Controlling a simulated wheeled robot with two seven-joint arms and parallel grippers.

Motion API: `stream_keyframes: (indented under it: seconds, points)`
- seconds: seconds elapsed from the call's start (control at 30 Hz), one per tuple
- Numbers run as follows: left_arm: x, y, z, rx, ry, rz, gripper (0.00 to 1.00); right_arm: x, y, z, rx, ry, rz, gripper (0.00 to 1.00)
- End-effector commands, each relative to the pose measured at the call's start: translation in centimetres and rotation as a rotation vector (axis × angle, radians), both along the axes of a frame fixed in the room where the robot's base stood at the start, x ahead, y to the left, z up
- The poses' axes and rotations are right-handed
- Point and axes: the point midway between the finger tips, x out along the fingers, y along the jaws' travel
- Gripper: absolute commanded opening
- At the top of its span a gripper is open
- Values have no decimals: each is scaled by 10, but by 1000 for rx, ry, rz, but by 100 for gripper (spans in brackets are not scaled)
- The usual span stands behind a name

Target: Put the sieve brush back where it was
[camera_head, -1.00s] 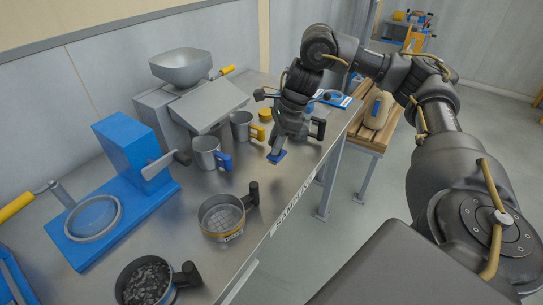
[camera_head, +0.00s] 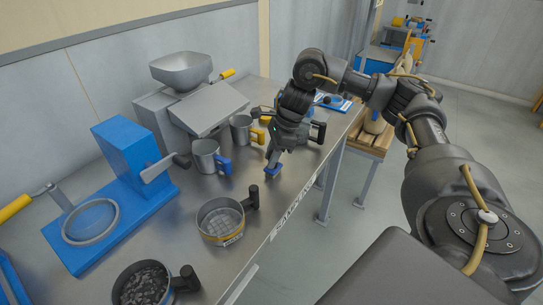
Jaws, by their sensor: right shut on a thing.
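My right gripper (camera_head: 276,156) reaches down over the bench's right part. It is shut on the sieve brush (camera_head: 272,170), whose small blue block shows just below the fingers. The brush is close above the bench top or touching it; I cannot tell which. Most of the brush is hidden by the gripper. My left gripper is not in view.
On the metal bench (camera_head: 180,240) stand a mug with a blue handle (camera_head: 206,157), a mug with a yellow handle (camera_head: 241,130), a blue press (camera_head: 130,150), a grey hopper machine (camera_head: 182,72) and a pan of dark grains (camera_head: 143,285). Bare bench lies around the brush.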

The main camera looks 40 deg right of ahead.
Motion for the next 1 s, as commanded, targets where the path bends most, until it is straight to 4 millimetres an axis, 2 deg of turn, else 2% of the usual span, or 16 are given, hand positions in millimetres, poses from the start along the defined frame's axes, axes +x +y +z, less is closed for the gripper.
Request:
stream_keyframes:
  seconds: [0.07,0.1,0.27,0.5,0.63,0.77,1.0]
  points:
    - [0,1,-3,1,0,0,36,0,0,-4,0,0,0,0]
    - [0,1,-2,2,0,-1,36,0,0,-3,0,0,0,29]
    - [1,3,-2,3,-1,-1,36,0,0,-3,0,0,0,49]
    - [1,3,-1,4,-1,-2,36,0,0,-2,0,0,0,49]
    - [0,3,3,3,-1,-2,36,0,-1,6,-1,-2,-1,49]
    - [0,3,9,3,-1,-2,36,-3,-7,26,-1,-5,-1,49]
    - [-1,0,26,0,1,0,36,-10,-22,74,-1,-5,-1,49]
